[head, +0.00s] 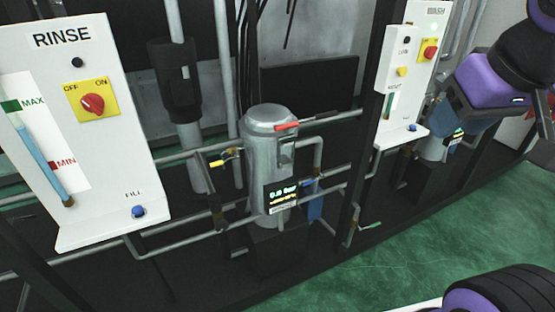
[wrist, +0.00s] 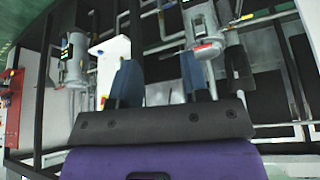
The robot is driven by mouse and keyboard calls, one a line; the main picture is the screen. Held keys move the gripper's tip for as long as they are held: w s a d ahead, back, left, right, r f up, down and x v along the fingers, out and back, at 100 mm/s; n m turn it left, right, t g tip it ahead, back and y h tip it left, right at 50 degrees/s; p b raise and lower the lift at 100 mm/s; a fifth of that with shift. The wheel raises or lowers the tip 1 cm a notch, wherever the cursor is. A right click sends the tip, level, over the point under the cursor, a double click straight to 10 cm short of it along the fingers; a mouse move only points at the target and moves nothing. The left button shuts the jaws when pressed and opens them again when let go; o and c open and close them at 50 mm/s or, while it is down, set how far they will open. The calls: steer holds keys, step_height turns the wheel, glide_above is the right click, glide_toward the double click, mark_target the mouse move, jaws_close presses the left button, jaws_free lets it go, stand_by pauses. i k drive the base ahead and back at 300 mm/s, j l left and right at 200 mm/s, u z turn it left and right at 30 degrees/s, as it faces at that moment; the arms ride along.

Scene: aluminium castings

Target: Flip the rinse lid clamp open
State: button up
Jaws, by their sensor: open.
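The rinse vessel (head: 268,175) is a grey metal cylinder beside the RINSE panel, its display reading 0.0 bar. Its domed lid (head: 270,116) appears seated on top. The lid clamp (head: 287,127) has a red handle lying about level across the lid's right side, with a grey latch below it. In the wrist view, which looks upside down, the vessel (wrist: 203,22) appears at upper right with the red handle (wrist: 208,46). My gripper (wrist: 160,65) is open and empty, its two dark fingers apart. In the head view my arm is far right, by the WASH panel, well away from the clamp.
The RINSE panel (head: 75,130) stands left and the WASH panel (head: 410,75) right. A second vessel (wrist: 74,60) shows at left in the wrist view. Pipes (head: 330,118) and a dark upright post (head: 362,130) lie between my arm and the rinse vessel. Green floor (head: 440,230) is clear in front.

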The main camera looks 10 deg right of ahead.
mark_target(287, 137)
steer(key=i+j, duration=0.25)
steer(key=i, duration=0.2)
steer(key=i+j, duration=0.3)
steer(key=i, duration=0.15)
steer(key=l+z, duration=0.05)
